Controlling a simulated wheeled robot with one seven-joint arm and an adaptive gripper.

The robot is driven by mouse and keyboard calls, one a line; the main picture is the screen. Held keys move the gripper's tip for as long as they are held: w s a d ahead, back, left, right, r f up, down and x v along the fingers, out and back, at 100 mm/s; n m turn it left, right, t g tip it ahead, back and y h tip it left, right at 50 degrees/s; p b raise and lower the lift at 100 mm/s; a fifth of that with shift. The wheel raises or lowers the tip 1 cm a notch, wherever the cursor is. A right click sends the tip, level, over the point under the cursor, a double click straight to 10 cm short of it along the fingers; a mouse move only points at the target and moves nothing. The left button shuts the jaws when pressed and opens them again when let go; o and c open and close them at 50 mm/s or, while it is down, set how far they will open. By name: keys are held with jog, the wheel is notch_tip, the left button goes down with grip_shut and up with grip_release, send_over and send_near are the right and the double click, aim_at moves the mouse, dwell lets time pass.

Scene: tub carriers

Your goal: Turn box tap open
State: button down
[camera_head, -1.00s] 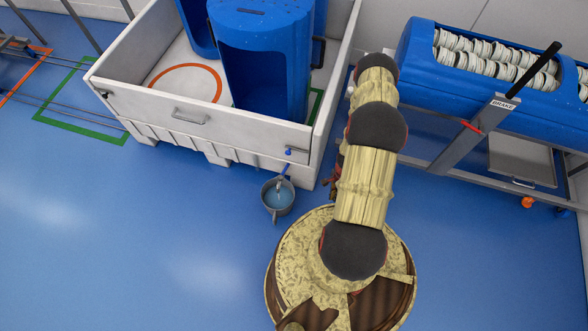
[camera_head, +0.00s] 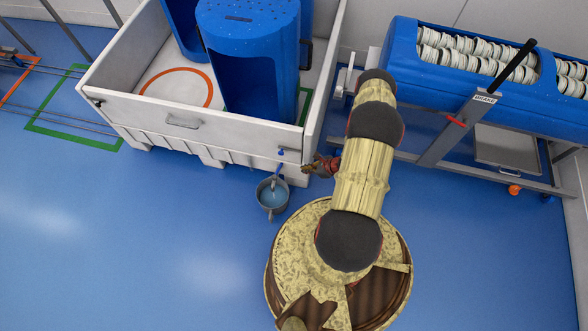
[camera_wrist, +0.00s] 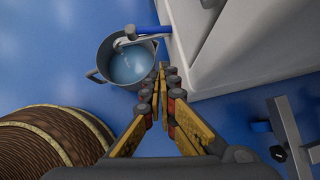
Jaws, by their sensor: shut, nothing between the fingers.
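The tap on the box's lower front corner has a small blue part (camera_head: 281,153) in the head view. In the wrist view a blue lever (camera_wrist: 152,31) and a metal spout (camera_wrist: 128,38) show above the bucket. The pale grey box (camera_head: 140,118) fills the upper left of the head view; its wall (camera_wrist: 235,40) is at upper right in the wrist view. My gripper (camera_head: 305,168) is just right of the tap, low by the box corner. Its fingers (camera_wrist: 161,72) are shut and empty, pointing towards the bucket rim, apart from the lever.
A grey bucket (camera_head: 272,210) with bluish liquid stands on the blue floor under the tap. Blue tubs (camera_head: 248,60) stand in the box. A wheeled rack with a blue trough (camera_head: 400,60) is to the right. The floor left of the bucket is clear.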

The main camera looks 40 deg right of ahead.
aim_at(278, 170)
jog(key=w+a+r+b+x, duration=0.1)
jog(key=b+x, duration=0.3)
jog(key=x, duration=0.8)
jog(key=shift+w+b, duration=0.35)
jog(key=shift+w, duration=0.15)
